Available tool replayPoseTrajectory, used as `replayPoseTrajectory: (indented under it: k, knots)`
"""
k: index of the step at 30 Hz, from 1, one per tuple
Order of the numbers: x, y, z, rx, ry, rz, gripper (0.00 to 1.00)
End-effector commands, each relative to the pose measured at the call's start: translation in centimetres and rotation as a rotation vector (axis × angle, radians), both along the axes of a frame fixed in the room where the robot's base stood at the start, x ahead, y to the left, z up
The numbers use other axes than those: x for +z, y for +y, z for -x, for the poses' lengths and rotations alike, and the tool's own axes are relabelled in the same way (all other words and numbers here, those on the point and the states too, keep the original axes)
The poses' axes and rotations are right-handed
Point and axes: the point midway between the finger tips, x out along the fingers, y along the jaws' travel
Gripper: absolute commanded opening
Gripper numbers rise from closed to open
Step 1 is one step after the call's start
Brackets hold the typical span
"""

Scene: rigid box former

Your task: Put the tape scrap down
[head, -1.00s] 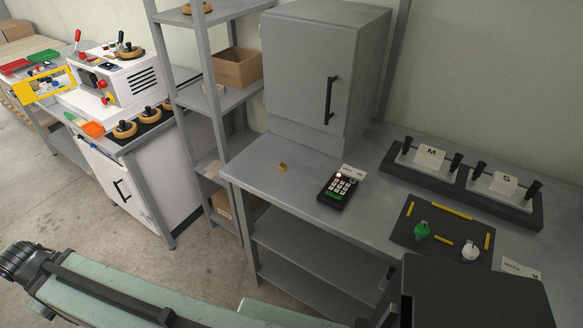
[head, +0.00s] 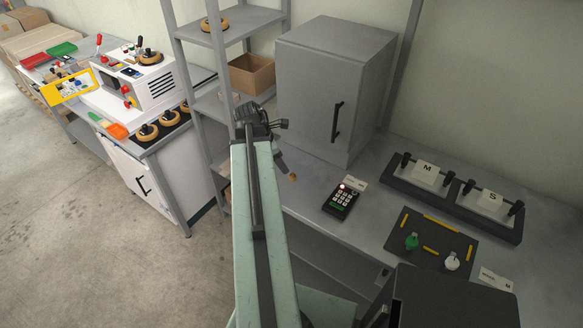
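The tape scrap (head: 292,177) is a small tan-brown piece at the left end of the grey bench, left of the keypad. My arm reaches out across the left end of the bench. My gripper (head: 284,167) points down at the scrap, its tip right beside or touching it. The fingers are small and partly hidden behind my arm, so I cannot tell whether they are open or shut on the scrap.
A black keypad (head: 341,198) with a red light stands right of the scrap. A grey cabinet (head: 330,90) stands behind. A dark mat (head: 405,234) with green and white pieces lies to the right. Grey shelves (head: 215,102) stand to the left.

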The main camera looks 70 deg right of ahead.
Motion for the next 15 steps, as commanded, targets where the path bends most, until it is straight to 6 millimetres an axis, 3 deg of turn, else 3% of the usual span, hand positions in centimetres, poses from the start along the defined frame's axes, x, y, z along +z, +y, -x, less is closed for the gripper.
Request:
replayPoseTrajectory:
  k: [3, 12, 15]
  knots:
    - [0.4, -0.7, 1.5, 0.018, 0.02, -0.006, 0.53]
    - [-2.4, -1.3, 2.1, 0.02, 0.02, -0.007, 0.53]
    - [-2.3, -1.3, 2.2, 0.022, 0.019, -0.007, 0.53]
